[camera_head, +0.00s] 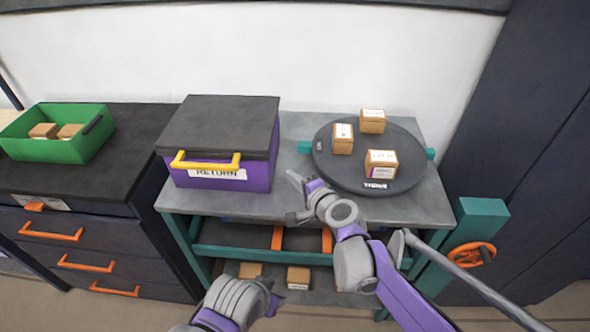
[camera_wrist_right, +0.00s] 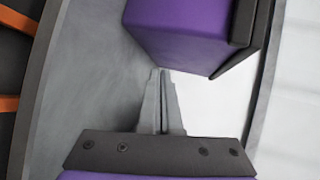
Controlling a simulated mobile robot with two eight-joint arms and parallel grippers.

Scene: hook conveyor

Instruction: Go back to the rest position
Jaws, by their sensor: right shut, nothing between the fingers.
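My right gripper (camera_head: 292,196) is shut and empty over the grey workbench top (camera_head: 405,207). It is between the purple return box (camera_head: 259,177) and the round black turntable (camera_head: 335,172). In the right wrist view its closed fingers (camera_wrist_right: 163,85) point toward a corner of the purple box (camera_wrist_right: 185,35), and nothing is between them. My left arm (camera_head: 235,300) shows at the bottom, low in front of the bench. Its fingertips are not clear enough to tell their state.
Several small cardboard boxes (camera_head: 381,164) stand on the turntable. A green bin (camera_head: 60,149) with boxes sits on the dark drawer cabinet (camera_head: 115,190) at left. An orange handwheel (camera_head: 472,254) is at right. Small boxes (camera_head: 299,278) lie on the lower shelf.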

